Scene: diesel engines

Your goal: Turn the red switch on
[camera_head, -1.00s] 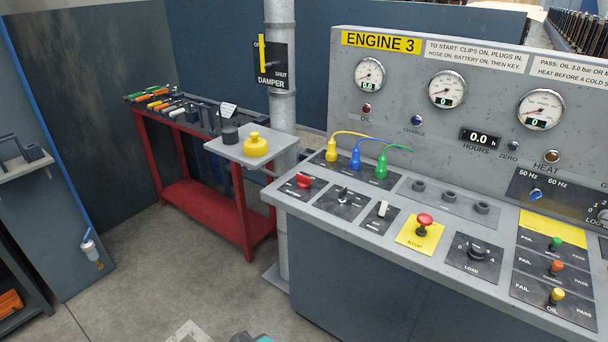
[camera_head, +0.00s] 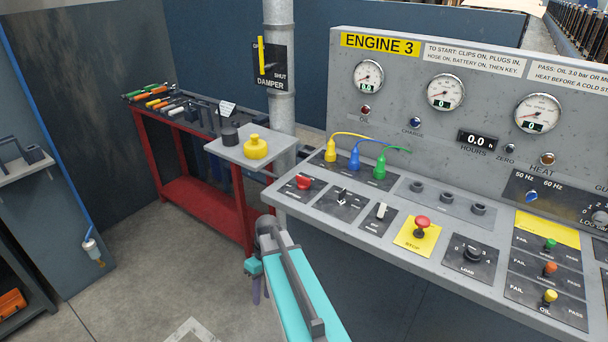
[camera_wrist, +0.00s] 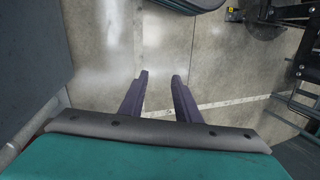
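The red switch (camera_head: 304,181) is a red rotary handle on a dark plate at the left end of the sloping console desk. Its label is too small to read. My gripper (camera_head: 258,296) is low in front of the console, below and left of the switch and apart from it; in the head view its fingers are partly hidden behind my own arm. In the wrist view my gripper (camera_wrist: 160,78) shows two dark fingers spread apart with only concrete floor between them. The switch does not show in the wrist view.
A black selector (camera_head: 342,195), a white rocker (camera_head: 380,212) and a red stop button (camera_head: 422,223) sit right of the switch. Yellow, blue and green plugs (camera_head: 354,160) stand behind. A shelf with a yellow cap (camera_head: 256,147) and a grey post (camera_head: 281,110) are to the left.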

